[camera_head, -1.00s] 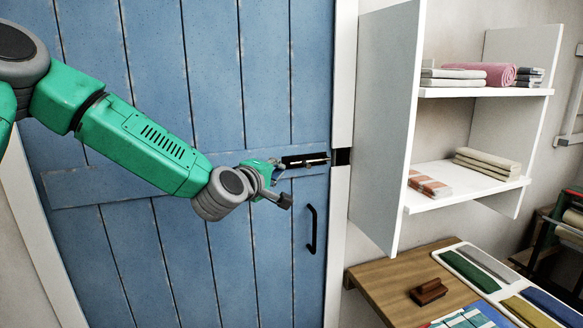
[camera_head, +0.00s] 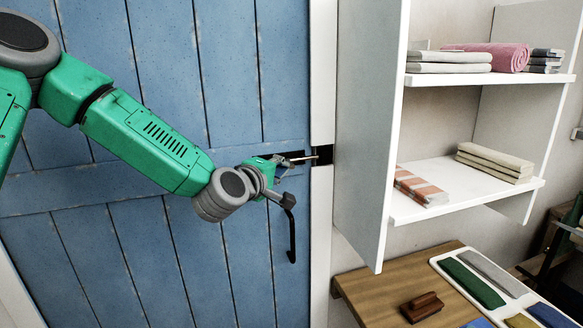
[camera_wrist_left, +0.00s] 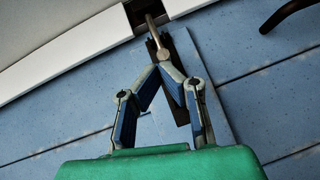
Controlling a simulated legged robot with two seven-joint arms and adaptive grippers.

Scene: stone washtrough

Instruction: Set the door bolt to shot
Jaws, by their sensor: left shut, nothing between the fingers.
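The blue door (camera_head: 150,70) fills the left of the head view. Its dark bolt plate with a metal bolt rod (camera_head: 308,158) sits near the door's right edge. The rod points at the dark keeper (camera_head: 326,155) on the white frame. In the left wrist view the rod (camera_wrist_left: 155,38) reaches the keeper slot (camera_wrist_left: 143,12); how far it enters I cannot tell. My left gripper (camera_head: 289,165) is shut and empty, its fingertips over the bolt plate (camera_wrist_left: 183,108), just behind the rod. Whether they touch the rod is unclear. The right gripper is out of view.
A black door handle (camera_head: 291,240) hangs just below my left gripper. A white shelf unit (camera_head: 365,130) with folded cloths stands right of the frame. Below it is a wooden table (camera_head: 375,290) with a brown block (camera_head: 421,307) and a cloth tray (camera_head: 447,257).

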